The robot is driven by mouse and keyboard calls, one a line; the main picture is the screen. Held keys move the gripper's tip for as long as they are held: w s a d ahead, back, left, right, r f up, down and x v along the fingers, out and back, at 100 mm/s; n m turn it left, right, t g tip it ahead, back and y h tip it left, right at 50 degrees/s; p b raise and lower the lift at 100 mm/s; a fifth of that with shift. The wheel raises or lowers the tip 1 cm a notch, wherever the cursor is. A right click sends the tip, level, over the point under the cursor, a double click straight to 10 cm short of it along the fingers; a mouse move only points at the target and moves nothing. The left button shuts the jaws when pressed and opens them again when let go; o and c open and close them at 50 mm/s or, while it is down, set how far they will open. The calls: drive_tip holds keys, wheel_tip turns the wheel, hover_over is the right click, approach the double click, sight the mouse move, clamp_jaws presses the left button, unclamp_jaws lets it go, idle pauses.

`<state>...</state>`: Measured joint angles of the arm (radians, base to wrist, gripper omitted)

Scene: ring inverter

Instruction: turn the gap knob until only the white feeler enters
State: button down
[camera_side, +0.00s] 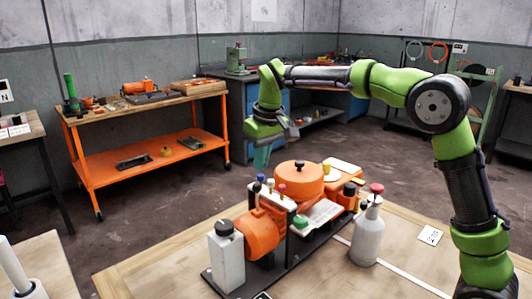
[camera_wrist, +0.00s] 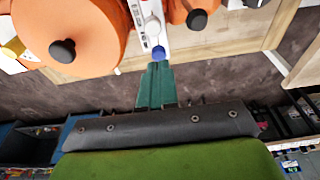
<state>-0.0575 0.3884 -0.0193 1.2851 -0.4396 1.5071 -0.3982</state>
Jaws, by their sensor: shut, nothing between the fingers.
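My gripper (camera_side: 262,160) is shut and empty, its teal fingers pointing down above the left end of the orange machine. In the wrist view the shut fingers (camera_wrist: 157,72) appear just below a blue-capped peg (camera_wrist: 158,53); I cannot tell whether they touch. A white-capped peg (camera_wrist: 152,27) stands beside it on a pale strip. These look like the feelers. The orange drum (camera_side: 298,182) has a dark knob on top, also seen in the wrist view (camera_wrist: 62,51). Another black knob (camera_wrist: 196,19) sits at upper right there. I cannot tell which knob sets the gap.
A white bottle with a red cap (camera_side: 368,235) stands right of the machine. A white box with a black knob (camera_side: 226,258) stands at its front left. The wooden table (camera_side: 400,265) is mostly clear at the right. An orange workbench (camera_side: 150,148) stands behind.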

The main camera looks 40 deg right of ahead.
sight(261, 175)
drive_tip(key=shift+f, duration=1.95)
idle(3.0)
drive_tip(key=shift+r, duration=3.6)
drive_tip(key=shift+w, duration=0.15)
drive_tip(key=shift+s+a+f+m, duration=0.1)
drive_tip(key=shift+s+f+m, duration=0.1)
drive_tip(key=shift+s+f, duration=0.35)
drive_tip(key=shift+s+f+m, duration=0.2)
drive_tip(key=shift+s+f, duration=0.15)
drive_tip(key=shift+f, duration=0.3)
drive_tip(key=s+f+m+t+y, duration=0.1)
drive_tip(key=s+t, duration=0.1)
drive_tip(key=s, duration=1)
drive_tip(key=s+a+f+m+t+y, duration=0.1)
drive_tip(key=s+m+t, duration=0.1)
drive_tip(key=s, duration=1)
drive_tip(key=shift+s+f+t, duration=0.15)
drive_tip(key=shift+f+t, duration=0.15)
drive_tip(key=shift+t, duration=0.2)
